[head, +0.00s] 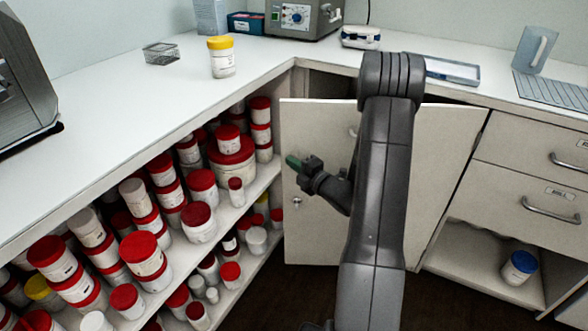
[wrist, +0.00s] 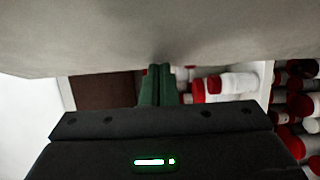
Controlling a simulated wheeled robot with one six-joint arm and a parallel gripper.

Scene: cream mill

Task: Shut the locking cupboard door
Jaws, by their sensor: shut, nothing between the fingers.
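The locking cupboard door (head: 318,235) is a cream panel in the middle of the head view. It stands open, swung out from the cupboard, with a dark gap above its top edge. A small round lock (head: 297,202) sits near its left edge. My gripper (head: 293,161), with green fingertips, is in front of the door near that left edge, above the lock. In the wrist view the green fingers (wrist: 158,86) are together and empty, close under a broad pale surface (wrist: 150,35) that looks like the door. I cannot tell whether they touch it. My arm hides the door's middle.
Open shelves (head: 262,185) full of red-lidded jars stand left of the door. Drawers (head: 525,200) are on the right, above an open compartment holding a blue-lidded jar (head: 519,267). The white worktop (head: 130,120) carries a yellow-lidded jar (head: 221,57) and instruments.

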